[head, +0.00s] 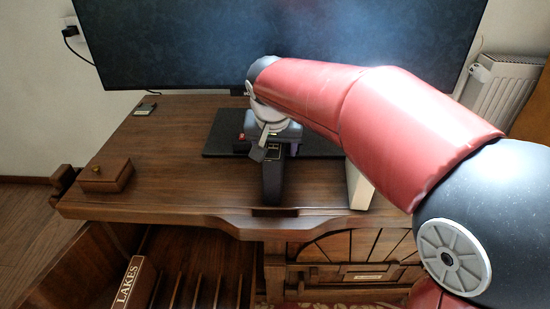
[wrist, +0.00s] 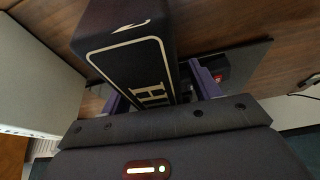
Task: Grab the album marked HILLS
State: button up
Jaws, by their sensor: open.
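A dark, upright album (head: 272,182) stands near the front edge of the desk. In the wrist view the dark album (wrist: 130,50) has a pale border and a large letter H on its spine; the rest of the lettering is hidden. My gripper (head: 270,148) is over the album's back end. In the wrist view its purple fingers stand open, one on each side of the album (wrist: 160,88). I cannot tell whether either finger touches it.
A white upright album or block (head: 360,187) stands to the right, partly behind my arm. An album marked LAKES (head: 132,285) stands in the slotted rack (head: 200,285) below. A small wooden box (head: 105,177) sits at left. A monitor (head: 200,45) stands behind.

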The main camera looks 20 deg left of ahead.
jog(key=shift+f, duration=0.2)
dwell(0.3)
jog(key=c, duration=1.2)
jog(key=shift+r, duration=0.1)
grip_shut()
jog(key=shift+r, duration=0.1)
